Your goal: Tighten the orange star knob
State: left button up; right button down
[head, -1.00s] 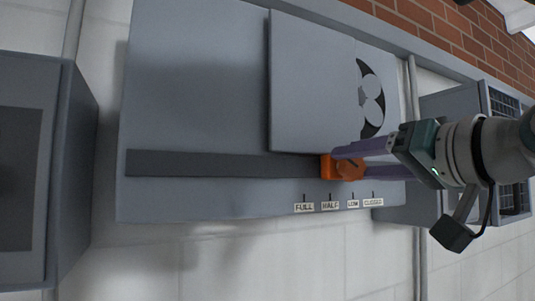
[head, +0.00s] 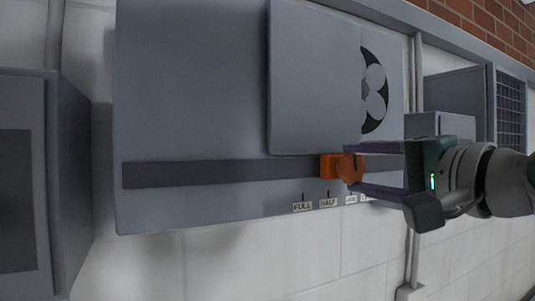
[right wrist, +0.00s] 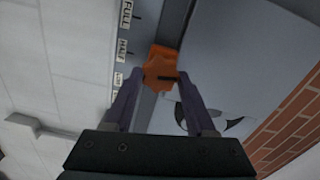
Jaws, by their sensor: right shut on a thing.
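The orange star knob (head: 350,168) sits on the front of an orange slider block (head: 328,167) on the dark slot (head: 220,174) of a grey wall cabinet. The block stands above the HALF label (head: 328,202). My right gripper (head: 349,169) is shut on the knob, with one purple finger above it and one below. In the right wrist view the knob (right wrist: 159,70) lies between the fingertips, and a dark line shows on its face. My left gripper is not in view.
A grey panel (head: 313,80) with a fan-like disc (head: 373,90) at its right edge stands out just above the knob. The FULL label (head: 302,207) is left of HALF. A grey box (head: 40,180) is on the left wall.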

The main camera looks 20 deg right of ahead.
jog(key=shift+m+p, duration=0.35)
jog(key=shift+m, duration=0.25)
jog(key=shift+c, duration=1.1)
grip_release()
jog(key=s, duration=1)
jog(key=shift+d+b, duration=0.3)
jog(key=shift+d, duration=0.1)
